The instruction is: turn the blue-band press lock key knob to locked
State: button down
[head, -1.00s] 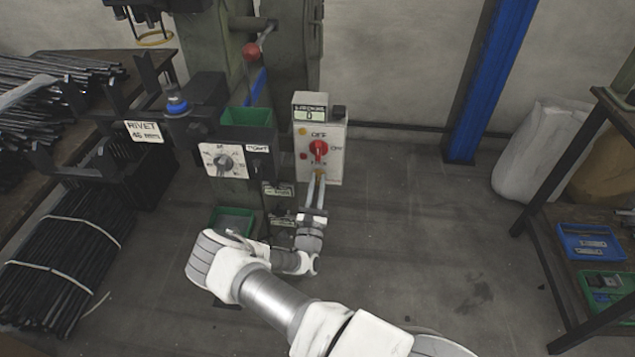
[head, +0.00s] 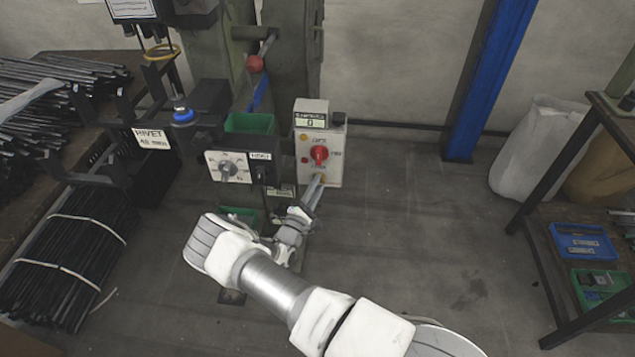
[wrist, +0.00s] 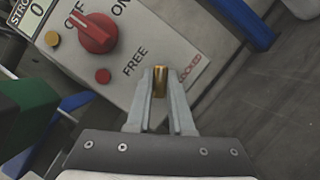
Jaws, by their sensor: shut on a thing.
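The lock key knob (wrist: 160,80) is a small brass piece low on a pale control box (head: 333,165). The wrist view shows it between the printed words FREE (wrist: 135,61) and LOCKED (wrist: 190,68). My gripper (wrist: 160,88) is shut on the knob, one finger on each side. The knob stands tilted relative to the panel lettering, and its exact setting cannot be told. In the head view my gripper (head: 317,184) reaches up to the box's lower edge, and the fingers hide the knob. A blue band (head: 262,92) shows on the press (head: 285,60).
A red rotary switch (head: 319,154) sits just above the knob, with a red button (wrist: 103,76) beside it. A green bin (head: 248,123) and a dial panel (head: 228,167) are to the left. The floor (head: 420,220) to the right is clear.

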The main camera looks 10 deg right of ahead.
jog(key=shift+r+m+g+p, duration=0.1)
jog(key=shift+m+g+p, duration=0.75)
jog(key=shift+m, duration=0.85)
jog(key=shift+m+g+p, duration=0.45)
jog(key=shift+m+p, duration=0.8)
jog(key=shift+m, duration=0.45)
jog(key=shift+y, duration=0.3)
jog(key=c, duration=0.8)
grip_release()
jog(key=p+v, duration=0.1)
jog(key=v, duration=1.6)
jog(key=shift+a+p, duration=0.2)
jog(key=shift+p, duration=0.15)
